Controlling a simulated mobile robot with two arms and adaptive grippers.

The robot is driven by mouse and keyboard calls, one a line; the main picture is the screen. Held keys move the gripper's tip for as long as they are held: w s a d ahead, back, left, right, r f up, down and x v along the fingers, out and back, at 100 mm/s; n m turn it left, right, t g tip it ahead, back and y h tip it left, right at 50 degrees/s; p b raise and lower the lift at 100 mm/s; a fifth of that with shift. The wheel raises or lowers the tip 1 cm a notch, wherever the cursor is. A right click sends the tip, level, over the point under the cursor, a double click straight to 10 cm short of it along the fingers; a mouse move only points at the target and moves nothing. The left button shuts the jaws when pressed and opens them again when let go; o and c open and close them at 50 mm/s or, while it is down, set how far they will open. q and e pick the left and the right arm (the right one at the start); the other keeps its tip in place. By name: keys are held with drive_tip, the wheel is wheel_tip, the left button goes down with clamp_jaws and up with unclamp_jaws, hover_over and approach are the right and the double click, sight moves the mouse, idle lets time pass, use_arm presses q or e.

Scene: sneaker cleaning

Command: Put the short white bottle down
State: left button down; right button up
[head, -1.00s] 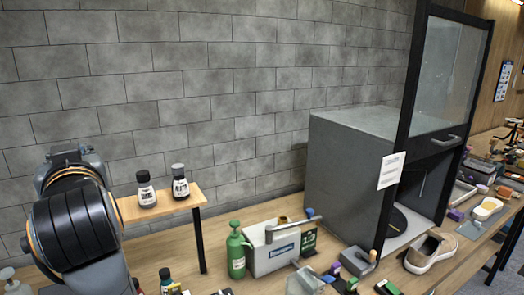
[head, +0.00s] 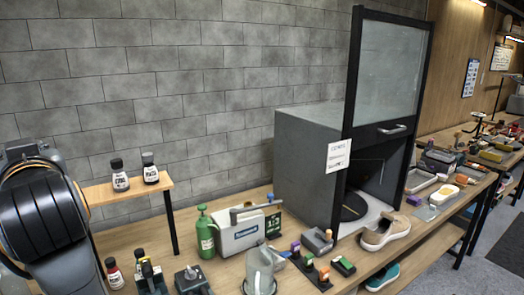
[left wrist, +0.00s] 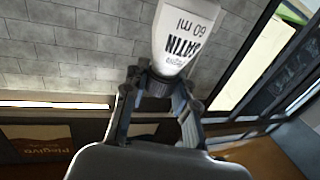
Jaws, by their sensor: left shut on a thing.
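In the left wrist view a short white bottle (left wrist: 185,32) with dark lettering, "SATIN 60 ml", appears upside down in the picture. My left gripper (left wrist: 162,84) is shut on it around its dark cap end. No surface touching the bottle shows in that view. In the head view my left arm fills the left edge; its fingers and the held bottle are hidden or out of frame. My right gripper is not in view.
A green spray bottle (head: 206,236), a grey-white machine (head: 238,236), a clear pitcher (head: 259,270) and small bottles (head: 115,275) crowd the table. A grey booth (head: 305,160) stands behind a beige sneaker (head: 386,232). A teal shoe (head: 383,277) is on a lower shelf.

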use_arm(q)
drive_tip(key=s+a+r+n+g+y, duration=0.45)
drive_tip(key=s+a+r+g, duration=0.3)
drive_tip(key=a, duration=0.25)
drive_tip(key=w+d+f+m+t+h, duration=0.3)
drive_tip(key=w+d+f+t+h, duration=0.15)
drive_tip(key=f, duration=0.35)
drive_tip(key=w+d+f+m+t+h, duration=0.3)
drive_tip(key=d+f, duration=0.2)
drive_tip(key=f, duration=0.3)
drive_tip(key=w+d+f+m+t+h, duration=0.4)
drive_tip(key=d+f, duration=0.1)
drive_tip(key=f, duration=0.4)
drive_tip(key=s+d+f+m+t+h, duration=0.1)
drive_tip(key=s+d+f+m+h, duration=0.1)
drive_tip(key=s+d+f, duration=0.4)
drive_tip(key=s+d+f+m+h, duration=0.2)
drive_tip(key=s+d+f+h, duration=0.2)
drive_tip(key=f, duration=0.9)
drive_tip(key=shift+s+d+f+t, duration=0.15)
drive_tip(key=shift+s+d+t, duration=0.25)
drive_tip(key=shift+s+d, duration=1.05)
drive_tip(key=shift+s+a, duration=0.2)
